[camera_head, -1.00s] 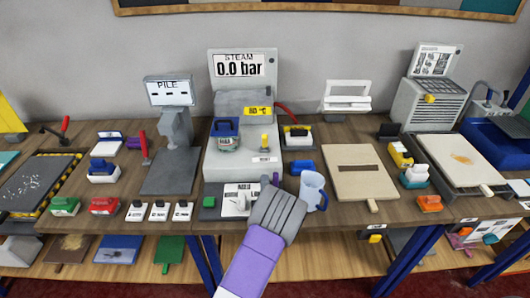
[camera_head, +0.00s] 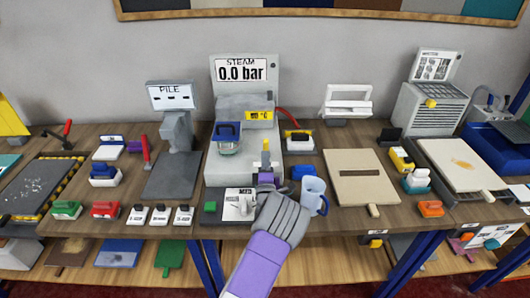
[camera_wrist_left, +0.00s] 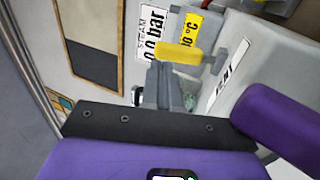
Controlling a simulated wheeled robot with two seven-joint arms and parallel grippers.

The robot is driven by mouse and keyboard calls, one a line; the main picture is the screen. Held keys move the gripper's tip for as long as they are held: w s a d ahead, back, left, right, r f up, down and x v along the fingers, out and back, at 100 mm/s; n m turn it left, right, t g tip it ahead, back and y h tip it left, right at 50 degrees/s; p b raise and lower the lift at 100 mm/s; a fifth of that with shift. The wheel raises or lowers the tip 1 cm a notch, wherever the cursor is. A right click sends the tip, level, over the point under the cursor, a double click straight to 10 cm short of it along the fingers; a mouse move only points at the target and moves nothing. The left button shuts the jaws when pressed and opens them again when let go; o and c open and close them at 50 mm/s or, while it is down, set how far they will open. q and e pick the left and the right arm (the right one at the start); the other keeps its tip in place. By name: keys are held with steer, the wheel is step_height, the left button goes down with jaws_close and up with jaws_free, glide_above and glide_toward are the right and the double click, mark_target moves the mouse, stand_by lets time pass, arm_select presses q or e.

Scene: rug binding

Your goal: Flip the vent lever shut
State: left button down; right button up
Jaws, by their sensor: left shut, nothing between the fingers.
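The vent lever (camera_head: 265,146) has a yellow grip and stands roughly upright at the front right of the grey steam unit (camera_head: 217,168). In the left wrist view, its yellow grip (camera_wrist_left: 178,53) sits on a grey stem beside a white label. My left gripper (camera_head: 265,178) is shut and empty, just in front of and below the lever. In the left wrist view, the grey closed fingers (camera_wrist_left: 163,85) end close to the yellow grip; I cannot tell whether they touch it. My left forearm hides part of the table front. My right gripper is not in view.
A blue-grey mug (camera_head: 312,194) stands close to the right of my left wrist. A plate with a green block (camera_head: 210,206) lies to the left. A blue-lidded jar (camera_head: 226,139) stands on the unit, and a red handle (camera_head: 290,117) juts from its right side.

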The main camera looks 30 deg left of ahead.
mark_target(265, 144)
arm_select(q)
steer(key=shift+x, duration=1.45)
steer(key=shift+w+r, duration=0.1)
